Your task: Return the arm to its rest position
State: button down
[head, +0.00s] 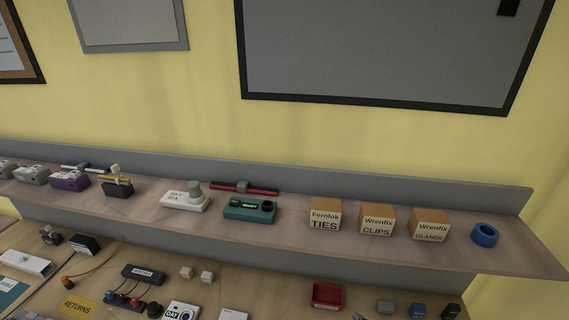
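My arm and my gripper do not show in the head view. Whether the gripper is open or shut, and where it is, cannot be seen. The head view looks over a shelf (290,237) and the back part of a workbench (265,285) below it.
Cardboard boxes labelled TIES (325,214), CLIPS (377,220) and GLANDS (431,226), a blue ring (485,235) and a teal device (249,210) stand on the shelf. On the bench are a red bin (327,296), a black terminal block (144,274) and a yellow RETURNS label (78,307).

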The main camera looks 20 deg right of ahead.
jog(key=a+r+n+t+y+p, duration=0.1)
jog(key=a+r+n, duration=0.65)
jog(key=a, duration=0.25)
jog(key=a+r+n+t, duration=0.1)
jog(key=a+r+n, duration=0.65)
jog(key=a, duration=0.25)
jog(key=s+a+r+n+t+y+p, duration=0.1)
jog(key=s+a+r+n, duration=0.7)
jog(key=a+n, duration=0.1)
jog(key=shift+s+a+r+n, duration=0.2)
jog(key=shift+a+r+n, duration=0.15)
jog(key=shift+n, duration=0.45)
